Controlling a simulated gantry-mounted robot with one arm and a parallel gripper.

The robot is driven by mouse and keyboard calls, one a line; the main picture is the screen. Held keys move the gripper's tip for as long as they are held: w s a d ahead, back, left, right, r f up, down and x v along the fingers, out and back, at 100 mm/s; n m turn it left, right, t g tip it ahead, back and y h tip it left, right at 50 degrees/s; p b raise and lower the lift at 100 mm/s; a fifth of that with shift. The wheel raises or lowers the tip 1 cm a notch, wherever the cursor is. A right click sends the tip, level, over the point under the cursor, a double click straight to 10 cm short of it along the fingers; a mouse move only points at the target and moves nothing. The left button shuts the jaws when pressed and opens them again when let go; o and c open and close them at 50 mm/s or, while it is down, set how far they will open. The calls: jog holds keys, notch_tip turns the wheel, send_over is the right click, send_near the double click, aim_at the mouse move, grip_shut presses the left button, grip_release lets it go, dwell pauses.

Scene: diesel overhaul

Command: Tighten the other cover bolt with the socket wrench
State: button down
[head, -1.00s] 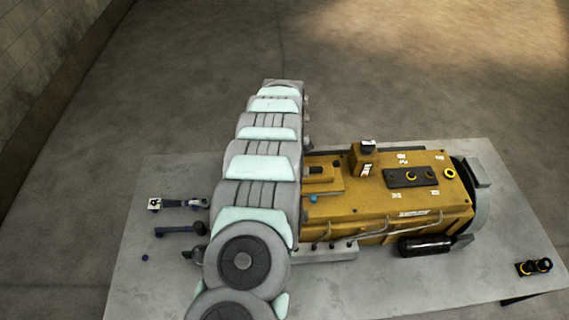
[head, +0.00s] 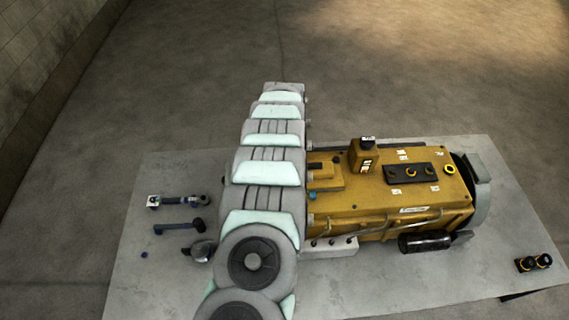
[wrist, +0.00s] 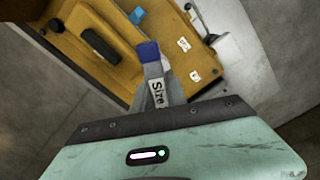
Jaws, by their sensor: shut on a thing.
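In the wrist view, my gripper (wrist: 172,88) is shut on a grey tool with a blue end and a white "Size" label, which looks like the socket wrench (wrist: 150,55). The tool points at the yellow engine (wrist: 75,50); I cannot tell whether it touches anything. The engine (head: 440,190) lies on a grey slab in the head view, and my arm hides my gripper there. A black cover plate (head: 412,173) with round yellow-and-black fittings is on its top. I cannot make out which bolt is the other cover bolt.
A tool with a white tag (head: 175,200), a dark blue tool (head: 178,228) and a small blue piece (head: 144,254) lie on the slab (head: 145,295) at left. Two yellow-and-black round parts (head: 533,263) stand at the right.

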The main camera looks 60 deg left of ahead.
jog(key=m, duration=0.4)
jog(key=shift+a+m+b, duration=0.1)
jog(key=shift+m+b, duration=0.3)
jog(key=m+b, duration=0.1)
jog(key=m, duration=0.3)
jog(key=shift+s+f, duration=0.15)
jog(key=m+b, duration=0.1)
jog(key=m, duration=0.2)
jog(key=shift+a+m, duration=0.1)
jog(key=shift+m, duration=0.2)
jog(key=m+b, duration=0.2)
jog(key=m, duration=0.2)
jog(key=shift+s+a+m, duration=0.1)
jog(key=shift+a+m, duration=0.05)
jog(key=shift+m, duration=0.15)
jog(key=m+b, duration=0.1)
jog(key=m, duration=0.2)
jog(key=shift+f, duration=0.1)
jog(key=m+b, duration=0.2)
jog(key=m, duration=0.2)
jog(key=shift+a+m, duration=0.1)
jog(key=shift+m, duration=0.2)
jog(key=m+b, duration=0.1)
jog(key=m, duration=0.3)
jog(key=shift+s+a+m, duration=0.1)
jog(key=shift+s+m, duration=0.05)
jog(key=shift+m, duration=0.15)
jog(key=m+b, duration=0.1)
jog(key=m, duration=0.3)
jog(key=shift+r, duration=0.2)
